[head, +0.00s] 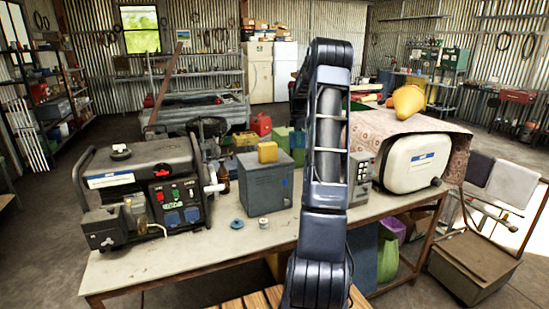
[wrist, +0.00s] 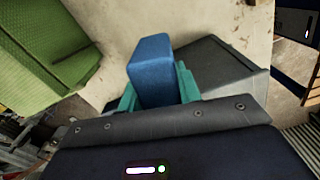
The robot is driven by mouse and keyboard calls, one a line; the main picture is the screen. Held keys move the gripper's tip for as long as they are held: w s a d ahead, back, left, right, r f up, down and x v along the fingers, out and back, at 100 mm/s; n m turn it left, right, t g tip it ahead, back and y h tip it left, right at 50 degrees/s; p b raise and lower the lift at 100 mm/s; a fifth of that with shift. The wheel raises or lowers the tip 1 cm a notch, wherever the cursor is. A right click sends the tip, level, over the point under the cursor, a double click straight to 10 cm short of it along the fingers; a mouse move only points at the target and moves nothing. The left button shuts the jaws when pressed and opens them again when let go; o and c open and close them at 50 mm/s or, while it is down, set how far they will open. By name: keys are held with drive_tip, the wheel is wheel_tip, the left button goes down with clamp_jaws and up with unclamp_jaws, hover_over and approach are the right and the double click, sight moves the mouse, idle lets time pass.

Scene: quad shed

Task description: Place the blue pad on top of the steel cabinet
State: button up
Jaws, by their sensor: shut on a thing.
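My gripper (wrist: 157,86) has teal fingers shut on the blue pad (wrist: 150,62), a small blue block, in the wrist view. The pad sticks out past the fingertips. A grey metal box (head: 263,196), which looks like the steel cabinet, stands on the bench left of my arm. A yellow block (head: 268,152) sits on its top. A dark grey box-like thing (wrist: 222,68) lies beyond the fingers in the wrist view; I cannot tell if it is the same box.
A green ribbed thing (wrist: 45,45) fills the wrist view's upper left. The bench front is mostly clear.

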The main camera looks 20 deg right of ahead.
wheel_tip(320, 180, up, 26)
drive_tip(key=s+a+n, duration=0.1)
drive_tip(key=a+n, duration=0.1)
drive_tip(key=a, duration=1.7)
drive_tip(key=shift+n, duration=0.3)
drive_tip(key=f, duration=2.5)
drive_tip(key=shift+s+a+f, duration=0.15)
drive_tip(key=shift+s+a, duration=0.1)
drive_tip(key=shift+f, duration=0.15)
drive_tip(key=o, duration=0.9)
